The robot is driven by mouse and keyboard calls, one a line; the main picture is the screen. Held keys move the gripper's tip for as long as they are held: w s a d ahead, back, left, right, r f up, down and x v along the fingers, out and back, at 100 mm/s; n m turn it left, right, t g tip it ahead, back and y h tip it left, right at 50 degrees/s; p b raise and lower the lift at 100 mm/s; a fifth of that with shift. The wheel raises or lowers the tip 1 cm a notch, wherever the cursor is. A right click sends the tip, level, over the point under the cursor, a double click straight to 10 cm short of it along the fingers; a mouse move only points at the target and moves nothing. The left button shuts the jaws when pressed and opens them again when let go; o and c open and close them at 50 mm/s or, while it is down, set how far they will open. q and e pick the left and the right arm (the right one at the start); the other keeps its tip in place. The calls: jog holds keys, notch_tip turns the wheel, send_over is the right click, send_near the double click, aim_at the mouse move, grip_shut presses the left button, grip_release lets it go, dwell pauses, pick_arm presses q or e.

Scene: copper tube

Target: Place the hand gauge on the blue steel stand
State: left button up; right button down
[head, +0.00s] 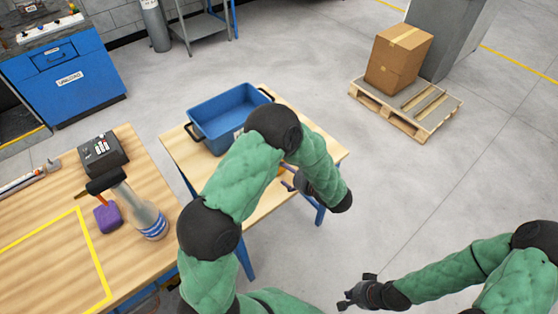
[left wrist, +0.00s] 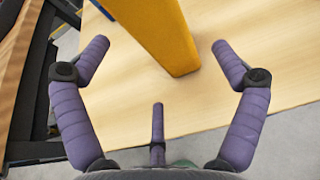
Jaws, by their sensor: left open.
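A yellow-orange block-like thing (left wrist: 160,32), which may be the hand gauge, is on the light wood top in the left wrist view. It runs in from the top edge and ends between and ahead of my left fingers. My left gripper (left wrist: 157,70) is open, with its fingers spread to either side and apart from it. In the head view my left arm covers most of this spot, and only a sliver of orange (head: 281,172) shows. My right gripper (head: 354,291) looks open and empty over the floor. I cannot tell which thing is the blue steel stand.
A blue bin (head: 222,112) stands on the blue-legged wood table (head: 179,147). The left workbench (head: 45,222) holds a black box (head: 102,153), a purple block (head: 107,216) and a bottle (head: 146,214). A blue cabinet (head: 72,82) stands behind. The right floor is clear up to the pallet (head: 425,118).

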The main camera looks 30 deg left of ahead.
pick_arm(q)
jog(key=v, duration=0.4)
jog(key=shift+p, duration=0.4)
jog(key=shift+d, duration=0.1)
